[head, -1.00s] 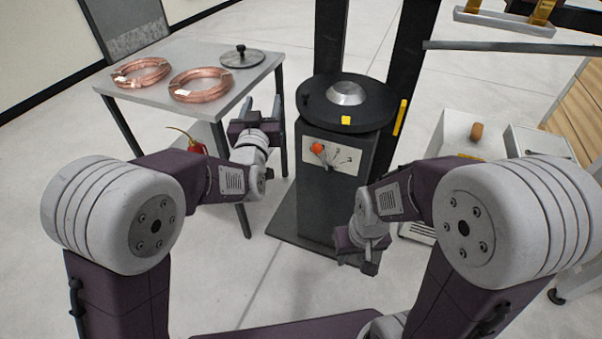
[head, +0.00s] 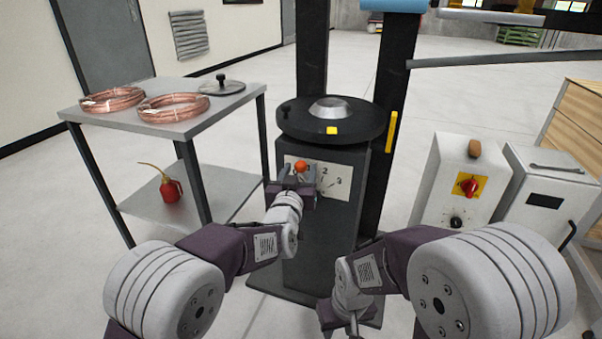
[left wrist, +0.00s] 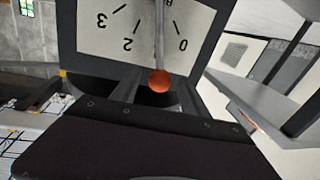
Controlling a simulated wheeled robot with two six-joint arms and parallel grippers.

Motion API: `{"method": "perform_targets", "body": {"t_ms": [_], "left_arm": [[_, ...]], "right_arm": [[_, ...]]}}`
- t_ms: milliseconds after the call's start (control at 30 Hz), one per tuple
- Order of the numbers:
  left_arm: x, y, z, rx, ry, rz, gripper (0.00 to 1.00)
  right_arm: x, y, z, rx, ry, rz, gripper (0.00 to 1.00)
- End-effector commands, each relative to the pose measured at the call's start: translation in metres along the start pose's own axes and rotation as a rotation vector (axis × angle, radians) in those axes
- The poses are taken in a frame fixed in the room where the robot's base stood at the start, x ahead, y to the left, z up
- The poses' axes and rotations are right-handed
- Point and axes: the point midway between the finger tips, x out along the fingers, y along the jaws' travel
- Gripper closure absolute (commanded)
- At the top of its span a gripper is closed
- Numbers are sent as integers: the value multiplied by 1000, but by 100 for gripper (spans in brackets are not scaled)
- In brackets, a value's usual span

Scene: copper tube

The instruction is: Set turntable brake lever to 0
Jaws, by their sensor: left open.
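The brake lever's orange knob (head: 301,166) stands at the front of the black turntable pedestal, before a pale dial plate (head: 328,182) with numbers. In the left wrist view the dial (left wrist: 100,38) appears upside down, with 0, 2 and 3 readable. There the lever's rod and orange knob (left wrist: 158,81) lie between the 0 and the 2, covering where a 1 would be. My left gripper (head: 294,179) is open at the panel, its fingers close around the knob; contact cannot be told. My right gripper (head: 353,325) hangs low before the pedestal, its fingers unclear.
The black turntable (head: 290,120) tops the pedestal, with a yellow bar (head: 391,132) at its right. At the left a metal table (head: 185,128) holds copper coils (head: 172,107); a red oil can (head: 170,188) is on its lower shelf. A control box (head: 440,175) stands right.

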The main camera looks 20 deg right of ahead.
Motion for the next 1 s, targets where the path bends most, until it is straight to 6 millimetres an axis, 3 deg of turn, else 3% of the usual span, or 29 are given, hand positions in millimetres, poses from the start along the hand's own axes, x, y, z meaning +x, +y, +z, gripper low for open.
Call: {"method": "perform_targets", "body": {"t_ms": [200,500,700,1000], "left_arm": [[22,0,1,0,0,-1,47],[25,0,0,0,-1,0,47],[25,0,0,0,0,0,100],[25,0,0,0,0,0,100]], "right_arm": [[8,0,1,0,0,0,64],[8,0,1,0,0,0,64],[8,0,1,0,0,0,64],[8,0,1,0,0,0,64]]}}
